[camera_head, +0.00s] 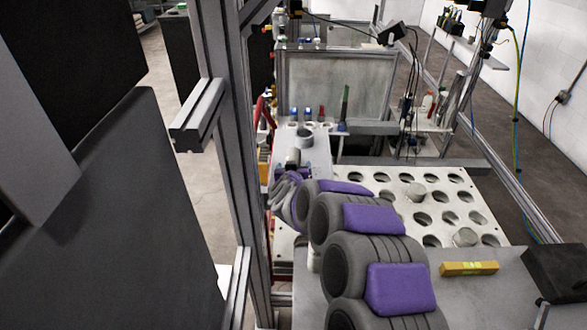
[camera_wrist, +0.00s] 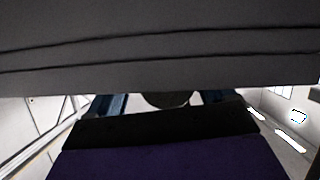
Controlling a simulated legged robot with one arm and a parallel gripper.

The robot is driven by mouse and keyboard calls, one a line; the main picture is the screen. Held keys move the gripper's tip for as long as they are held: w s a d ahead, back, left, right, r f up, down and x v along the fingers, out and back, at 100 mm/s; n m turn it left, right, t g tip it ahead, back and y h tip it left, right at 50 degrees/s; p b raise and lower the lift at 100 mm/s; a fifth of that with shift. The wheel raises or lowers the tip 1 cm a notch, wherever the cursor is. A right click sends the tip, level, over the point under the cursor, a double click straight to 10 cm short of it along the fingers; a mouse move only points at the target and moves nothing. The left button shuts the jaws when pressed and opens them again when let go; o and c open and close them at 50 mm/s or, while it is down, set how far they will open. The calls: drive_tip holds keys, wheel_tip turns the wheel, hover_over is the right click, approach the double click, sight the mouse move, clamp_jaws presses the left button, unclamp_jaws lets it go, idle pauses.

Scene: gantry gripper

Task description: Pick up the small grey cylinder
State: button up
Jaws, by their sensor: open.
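Two short grey cylinders sit in the white plate with round holes (camera_head: 375,180) in the head view. One grey cylinder (camera_head: 415,191) is near the plate's middle, the other grey cylinder (camera_head: 465,237) is by its near edge. I cannot tell which one the task names. My grey and purple arm reaches away from the camera, left of the plate. My gripper (camera_head: 291,162) is at its far end, small and partly hidden, open, away from both cylinders. The wrist view is mostly filled by grey and purple surfaces; neither cylinder can be made out there.
A yellow level (camera_head: 469,268) and a black box (camera_head: 556,270) lie on the grey surface at the near right. A grey ring (camera_head: 305,138) and several small coloured items stand on the back shelf. A metal upright (camera_head: 230,160) runs close on the left.

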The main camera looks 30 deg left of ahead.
drive_tip(key=shift+d+f, duration=0.2)
drive_tip(key=shift+d, duration=0.15)
drive_tip(key=shift+d+r, duration=0.15)
drive_tip(key=shift+d, duration=0.2)
drive_tip(key=c, duration=0.3)
drive_tip(key=shift+a, duration=0.4)
drive_tip(key=c, duration=1)
drive_tip(key=shift+d, duration=0.15)
drive_tip(key=shift+c, duration=0.7)
